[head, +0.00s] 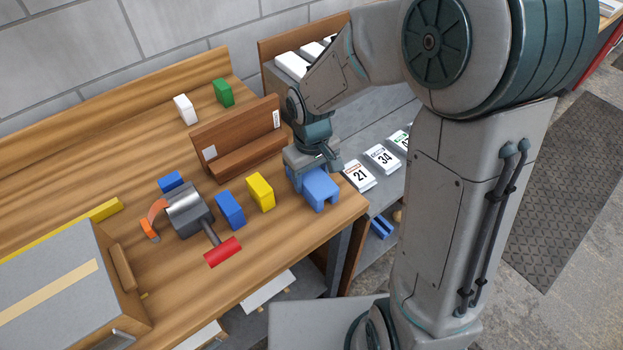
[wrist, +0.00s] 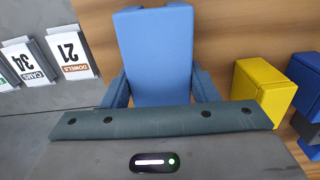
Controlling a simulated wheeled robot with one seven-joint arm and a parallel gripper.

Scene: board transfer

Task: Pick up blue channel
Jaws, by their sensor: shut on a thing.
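The blue channel (head: 321,188) is at the right end of the wooden workbench, near its front right corner. My gripper (head: 308,168) is above and behind it, with the jaws shut on it. In the wrist view the blue channel (wrist: 157,55) stretches away between my two gripper fingers (wrist: 160,88), with its notched far end showing. The part nearest the palm is hidden by the gripper body. I cannot tell whether the channel touches the bench.
A yellow block (head: 261,192) and a blue block (head: 230,210) stand left of the channel. A red-handled clamp-like tool (head: 188,212) lies farther left. A wooden rack (head: 238,147) stands behind. Labelled cards (head: 359,176) lie on a grey shelf to the right.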

